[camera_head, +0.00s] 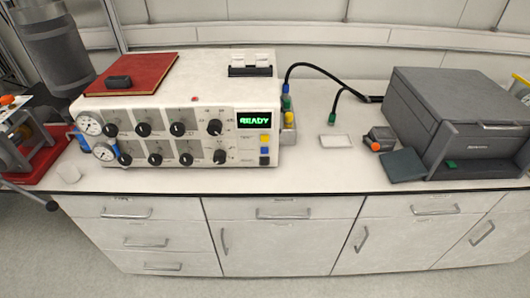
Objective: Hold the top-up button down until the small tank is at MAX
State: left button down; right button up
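A white control unit (185,125) stands on the counter, its front facing me. It has rows of black knobs, two round gauges at the left and a green display (254,120) reading READY. No label tells me which button, if any, is the top-up button. I cannot make out a small tank or a MAX mark. A large grey cylinder (55,45) stands at the upper left. Neither of my grippers is in view.
A red book (150,68) with a black object on it lies on the unit. A grey box-shaped device (455,115) stands at the right, with cables behind. A red tray (45,160) is at the left.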

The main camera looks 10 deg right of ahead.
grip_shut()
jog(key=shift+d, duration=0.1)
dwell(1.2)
